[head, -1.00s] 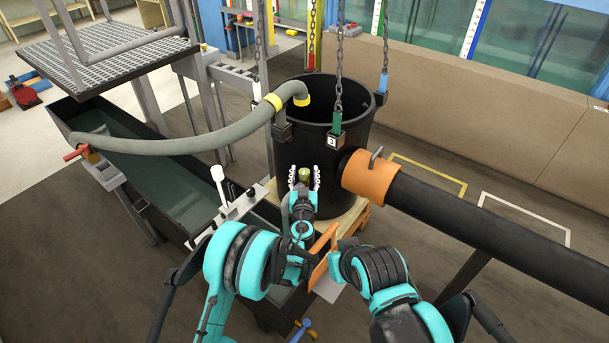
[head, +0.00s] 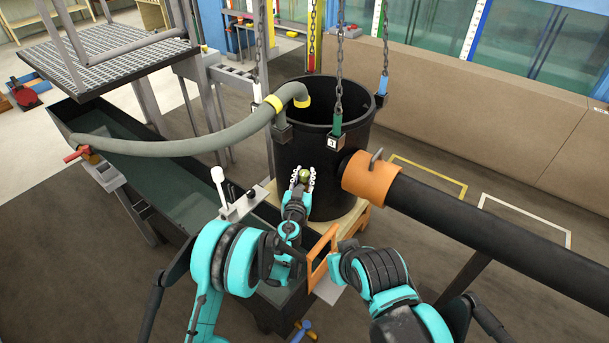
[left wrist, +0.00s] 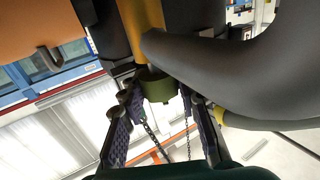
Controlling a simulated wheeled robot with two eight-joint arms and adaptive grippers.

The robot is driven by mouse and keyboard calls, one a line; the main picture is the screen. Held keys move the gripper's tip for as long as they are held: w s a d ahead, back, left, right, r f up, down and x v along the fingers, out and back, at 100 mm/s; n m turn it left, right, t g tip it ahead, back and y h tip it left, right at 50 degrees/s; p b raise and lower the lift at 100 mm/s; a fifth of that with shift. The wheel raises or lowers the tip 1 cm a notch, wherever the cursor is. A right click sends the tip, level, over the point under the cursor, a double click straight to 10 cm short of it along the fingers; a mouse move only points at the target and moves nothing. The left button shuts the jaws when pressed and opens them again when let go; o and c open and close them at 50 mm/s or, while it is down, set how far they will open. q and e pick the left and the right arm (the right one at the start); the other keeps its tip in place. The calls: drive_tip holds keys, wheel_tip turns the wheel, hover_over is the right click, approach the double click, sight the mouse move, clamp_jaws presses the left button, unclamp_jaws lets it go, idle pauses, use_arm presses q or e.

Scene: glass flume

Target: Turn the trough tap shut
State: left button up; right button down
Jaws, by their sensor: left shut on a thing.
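My left gripper (head: 303,178) is in front of the black barrel, its fingers shut around a small olive-green knob-like piece (head: 305,174). In the left wrist view the green piece (left wrist: 158,86) sits between the fingertips of the gripper (left wrist: 161,100), below a yellow part. A tap with a red handle (head: 75,154) is on the side of the long dark trough (head: 58,112), far left of the gripper. Whether the green piece belongs to a tap I cannot tell. My right arm shows at lower right, but its gripper is hidden.
The black barrel (head: 325,115) stands behind the gripper, with hanging chains and a grey hose (head: 190,145) over it. A thick black pipe (head: 480,220) with an orange collar runs right. A white lever (head: 219,186), an orange frame (head: 316,262) and a blue handle (head: 302,330) are nearby.

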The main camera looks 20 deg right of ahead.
use_arm(q)
drive_tip(key=m+g+h, duration=0.5)
drive_tip(key=h, duration=0.1)
drive_tip(key=shift+w+a+h, duration=0.1)
drive_tip(key=shift+h, duration=0.2)
drive_tip(key=m+g+h, duration=0.1)
drive_tip(key=m+g, duration=0.1)
drive_tip(key=g, duration=0.1)
drive_tip(key=m+g+h, duration=0.2)
drive_tip(key=g, duration=0.1)
drive_tip(key=shift+m, duration=0.3)
drive_tip(key=shift+m+g+h, duration=0.4)
drive_tip(key=shift+m+g, duration=1)
drive_tip(key=shift+g, duration=0.8)
drive_tip(key=o, duration=1.2)
drive_tip(key=a, duration=1.1)
drive_tip(key=shift+s+a, duration=0.35)
